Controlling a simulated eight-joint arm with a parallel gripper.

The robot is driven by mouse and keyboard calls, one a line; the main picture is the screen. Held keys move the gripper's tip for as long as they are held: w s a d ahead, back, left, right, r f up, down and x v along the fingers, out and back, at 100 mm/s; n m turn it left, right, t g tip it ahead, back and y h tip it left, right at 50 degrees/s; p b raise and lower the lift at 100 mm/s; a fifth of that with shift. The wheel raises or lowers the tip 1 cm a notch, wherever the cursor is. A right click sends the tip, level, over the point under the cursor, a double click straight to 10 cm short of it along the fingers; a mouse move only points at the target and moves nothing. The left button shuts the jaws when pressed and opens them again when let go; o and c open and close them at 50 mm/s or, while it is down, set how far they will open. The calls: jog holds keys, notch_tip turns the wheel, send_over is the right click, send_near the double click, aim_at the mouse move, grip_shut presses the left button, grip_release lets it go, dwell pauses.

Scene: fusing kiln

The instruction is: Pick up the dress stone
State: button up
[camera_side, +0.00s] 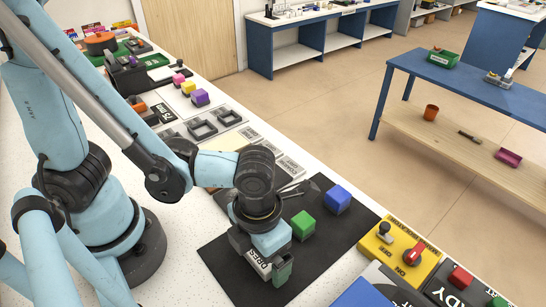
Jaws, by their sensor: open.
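The dress stone (257,263) is a pale block with dark letters, "DRES" legible, on the black mat (225,259). My gripper (262,258) points down right over it, with one finger on its left side and one on its right. The jaws are open around the stone. The gripper body hides the stone's top and back, and I cannot tell whether the fingers touch it.
A green cube (303,225) and a blue cube (338,199) stand on the mat behind my gripper. A yellow switch box (390,252) with a red lever is to the right. Grey frames (201,129) and coloured cubes line the bench farther back.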

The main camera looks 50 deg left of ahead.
jog(key=shift+f, duration=0.1)
jog(key=shift+c, duration=0.5)
jog(key=c, duration=1)
jog(key=shift+c, duration=0.2)
notch_tip(320, 180, up, 10)
